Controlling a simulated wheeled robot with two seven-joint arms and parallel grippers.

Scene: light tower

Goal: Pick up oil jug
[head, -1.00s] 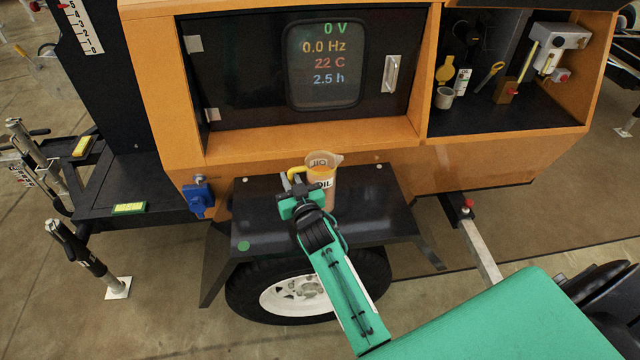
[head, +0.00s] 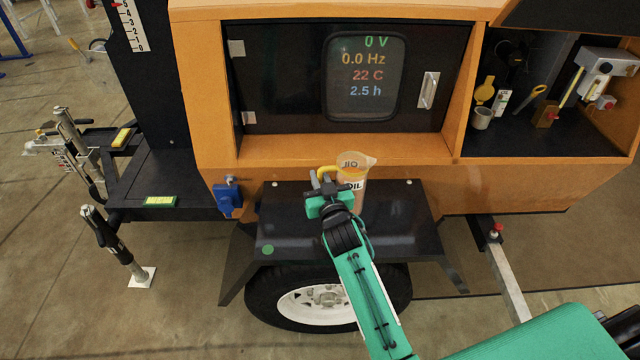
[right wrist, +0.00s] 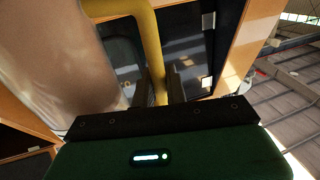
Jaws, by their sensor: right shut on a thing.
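The oil jug (head: 356,178) is a translucent amber jug with a yellow handle and an "OIL" label. It stands upright at the back of the black fender shelf (head: 300,236), in front of the orange housing. My right gripper (head: 325,183) is at the jug's left side, shut on its yellow handle. In the right wrist view the handle (right wrist: 145,35) passes down between the two fingers (right wrist: 158,88), with the jug body (right wrist: 55,50) to the left. Whether the jug's base touches the shelf is hard to tell. My left gripper is not in view.
The orange housing (head: 300,150) with a display panel rises right behind the jug. A blue socket (head: 228,197) sits to the left of the shelf. An open compartment (head: 540,135) at the right holds a cup, a dipstick and other items. The shelf is clear around the jug.

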